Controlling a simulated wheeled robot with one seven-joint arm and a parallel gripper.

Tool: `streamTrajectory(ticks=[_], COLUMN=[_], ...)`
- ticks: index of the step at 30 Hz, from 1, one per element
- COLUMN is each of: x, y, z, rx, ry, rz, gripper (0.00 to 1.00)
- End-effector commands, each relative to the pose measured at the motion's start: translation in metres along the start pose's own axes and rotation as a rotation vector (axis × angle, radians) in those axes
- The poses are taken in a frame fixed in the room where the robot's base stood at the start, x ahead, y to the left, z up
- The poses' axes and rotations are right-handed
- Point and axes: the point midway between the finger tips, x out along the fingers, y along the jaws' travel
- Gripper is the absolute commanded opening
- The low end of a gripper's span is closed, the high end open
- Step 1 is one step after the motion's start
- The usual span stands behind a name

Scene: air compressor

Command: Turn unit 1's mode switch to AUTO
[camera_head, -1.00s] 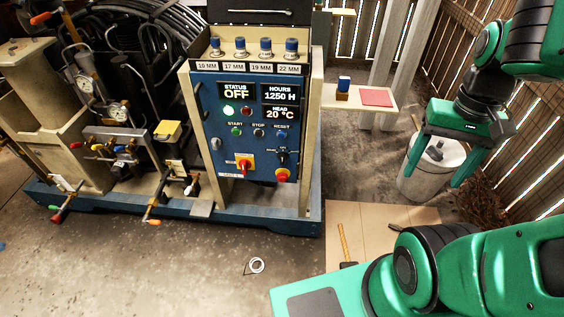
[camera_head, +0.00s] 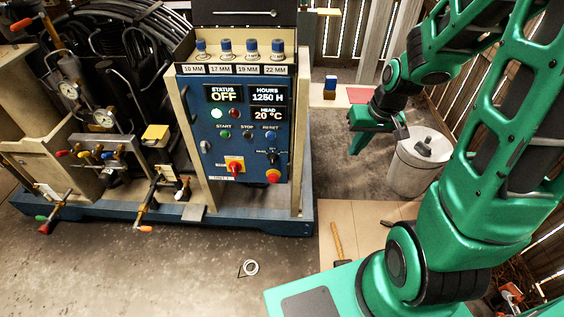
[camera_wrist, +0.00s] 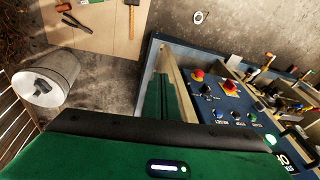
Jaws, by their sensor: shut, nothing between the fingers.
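The blue control panel (camera_head: 210,150) faces me in the head view, with a small plate at its bottom that seems to read UNIT 1. The black rotary mode switch (camera_head: 273,158) is at its lower right; its lettering is too small to read for sure. The wrist view also shows this black switch (camera_wrist: 207,89). My gripper (camera_head: 357,146) hangs to the right of the panel, apart from it. Its green fingers (camera_wrist: 166,97) are together and empty, pointing down beside the panel's frame post in the wrist view.
A red knob on a yellow plate (camera_head: 235,166) and a red stop button (camera_head: 273,176) sit near the switch. START, STOP and RESET buttons are above it. A white drum (camera_head: 420,157) stands right of my gripper. The frame post (camera_head: 302,140) borders the panel's right.

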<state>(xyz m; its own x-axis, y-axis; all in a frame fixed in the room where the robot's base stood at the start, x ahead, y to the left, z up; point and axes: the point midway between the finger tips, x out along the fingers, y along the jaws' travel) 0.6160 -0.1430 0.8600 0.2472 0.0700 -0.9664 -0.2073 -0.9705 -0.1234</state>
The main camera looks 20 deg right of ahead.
Motion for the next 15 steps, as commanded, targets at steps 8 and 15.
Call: streamTrajectory(ticks=[8, 15], x=[0.080, 0.132], y=[-0.046, -0.081], z=[-0.038, -0.058], rx=[-0.034, 0.000], ry=[0.095, 0.184], rz=[-0.151, -0.272], gripper=[0.00, 0.00])
